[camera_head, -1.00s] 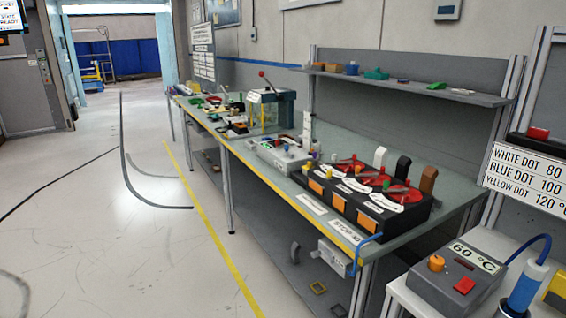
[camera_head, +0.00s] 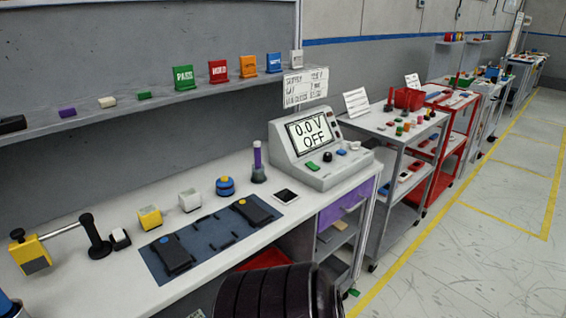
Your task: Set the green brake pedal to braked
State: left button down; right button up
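I cannot make out a green brake pedal or a dashboard module in the head view. The bench in front holds a grey power unit (camera_head: 318,150) whose screen reads "0.0 V OFF". Neither of my grippers is in view. A dark ribbed round shape (camera_head: 270,292) shows at the bottom edge, and I cannot tell what it is.
A dark blue mat (camera_head: 212,246) with black parts lies on the bench. A yellow block (camera_head: 150,217) stands behind it. A wall shelf (camera_head: 200,92) holds coloured label blocks. Carts (camera_head: 398,140) stand to the right. The floor (camera_head: 470,250) at right is clear.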

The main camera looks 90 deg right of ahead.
aim_at(354, 292)
jog(key=z, duration=3.45)
jog(key=i+l+u, duration=0.15)
jog(key=u, duration=0.55)
jog(key=i+l+u, duration=0.15)
jog(key=l, duration=0.25)
jog(key=i+l+u, duration=0.15)
jog(key=l, duration=0.25)
jog(key=i+l+u, duration=0.2)
jog(key=l, duration=0.2)
jog(key=l+u, duration=0.15)
jog(key=l, duration=0.25)
jog(key=i+l, duration=0.1)
jog(key=l, duration=0.45)
jog(key=i, duration=0.05)
